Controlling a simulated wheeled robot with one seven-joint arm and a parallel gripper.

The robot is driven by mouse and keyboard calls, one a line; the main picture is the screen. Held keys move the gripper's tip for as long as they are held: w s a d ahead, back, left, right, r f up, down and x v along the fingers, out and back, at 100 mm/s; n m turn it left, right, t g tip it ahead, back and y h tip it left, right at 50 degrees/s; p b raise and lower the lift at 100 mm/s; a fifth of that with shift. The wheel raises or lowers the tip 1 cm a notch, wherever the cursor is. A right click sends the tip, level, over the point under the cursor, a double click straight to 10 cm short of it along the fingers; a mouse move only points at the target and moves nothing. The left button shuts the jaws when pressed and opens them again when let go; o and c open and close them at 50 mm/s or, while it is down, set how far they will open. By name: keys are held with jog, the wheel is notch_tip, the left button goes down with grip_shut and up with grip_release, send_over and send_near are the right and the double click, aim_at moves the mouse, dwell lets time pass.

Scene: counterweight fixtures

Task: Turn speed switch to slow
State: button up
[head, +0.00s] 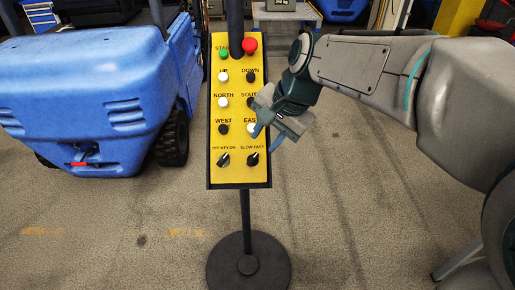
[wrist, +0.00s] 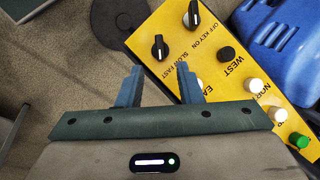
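The speed switch (head: 252,159) is a black rotary knob under the label SLOW FAST, at the bottom right of the yellow control panel (head: 238,180). Its pale pointer line appears to lean to the upper right, towards FAST. My gripper (head: 267,137) is in front of the panel's right edge by the EAST button, above and right of the switch. In the wrist view my gripper (wrist: 158,78) has its two blue fingers spread with nothing between them. The switch (wrist: 159,47) shows just beyond the gap between the fingertips, apart from them.
A similar OFF KEY ON knob (head: 223,160) sits left of the switch. Several push buttons and a red stop button (head: 249,45) are higher up. The panel stands on a post with a round base (head: 248,272).

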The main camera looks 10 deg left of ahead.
aim_at(254, 156)
jog(key=x, duration=0.8)
grip_shut()
